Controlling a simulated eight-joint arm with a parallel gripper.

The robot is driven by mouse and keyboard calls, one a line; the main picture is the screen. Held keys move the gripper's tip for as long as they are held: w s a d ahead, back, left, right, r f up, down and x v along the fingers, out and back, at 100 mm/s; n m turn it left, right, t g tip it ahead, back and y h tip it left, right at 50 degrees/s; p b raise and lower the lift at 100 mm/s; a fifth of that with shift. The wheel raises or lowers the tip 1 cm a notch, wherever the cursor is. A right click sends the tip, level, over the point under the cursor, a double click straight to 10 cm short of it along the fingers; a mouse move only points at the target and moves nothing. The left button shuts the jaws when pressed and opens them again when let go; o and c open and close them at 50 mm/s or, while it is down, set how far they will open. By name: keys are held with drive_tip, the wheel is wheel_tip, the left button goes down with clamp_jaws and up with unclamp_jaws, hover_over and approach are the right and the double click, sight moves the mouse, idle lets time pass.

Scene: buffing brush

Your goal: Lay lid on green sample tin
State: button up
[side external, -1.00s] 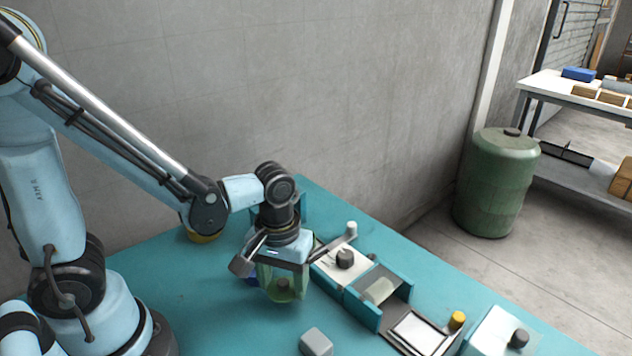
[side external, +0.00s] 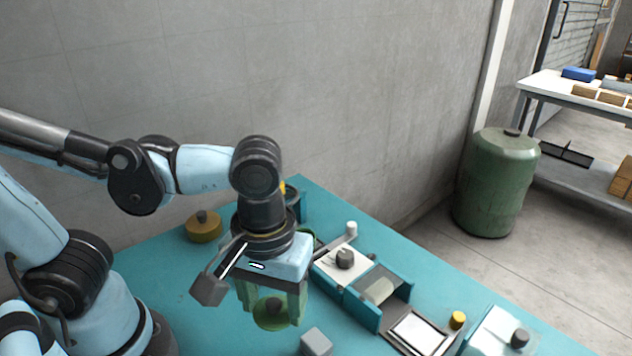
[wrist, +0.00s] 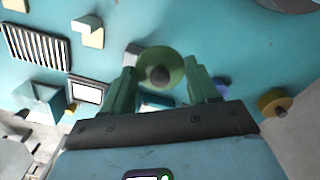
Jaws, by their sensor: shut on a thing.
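The green round lid with a dark knob (side external: 266,323) is between the green fingers of my gripper (side external: 273,306), held above the teal table. The wrist view shows the lid (wrist: 160,58) face on, with a finger of my gripper (wrist: 160,80) on each side of its knob. No tin is clear under the lid.
A mustard round piece with a knob (side external: 204,228) stands at the back left. A grey block (side external: 316,342) lies right of the lid. A row of teal and white fixtures (side external: 378,290) runs along the right.

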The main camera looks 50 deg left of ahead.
drive_tip(key=w+a+f+n, duration=0.1)
drive_tip(key=w+a+n, duration=0.5)
drive_tip(key=w+a, duration=1.1)
drive_tip(key=shift+w+d+f, duration=0.1)
drive_tip(key=shift+w+f, duration=0.1)
drive_tip(key=shift+f, duration=0.8)
drive_tip(key=shift+w+d+f, duration=0.15)
drive_tip(key=shift+w+f, duration=0.05)
drive_tip(key=shift+f, duration=0.85)
drive_tip(key=shift+w+d+f, duration=0.1)
drive_tip(key=shift+w+f, duration=0.1)
drive_tip(key=shift+f, duration=0.8)
drive_tip(key=shift+f, duration=0.3)
drive_tip(key=o, duration=1.3)
wheel_tip(320, 180, up, 7)
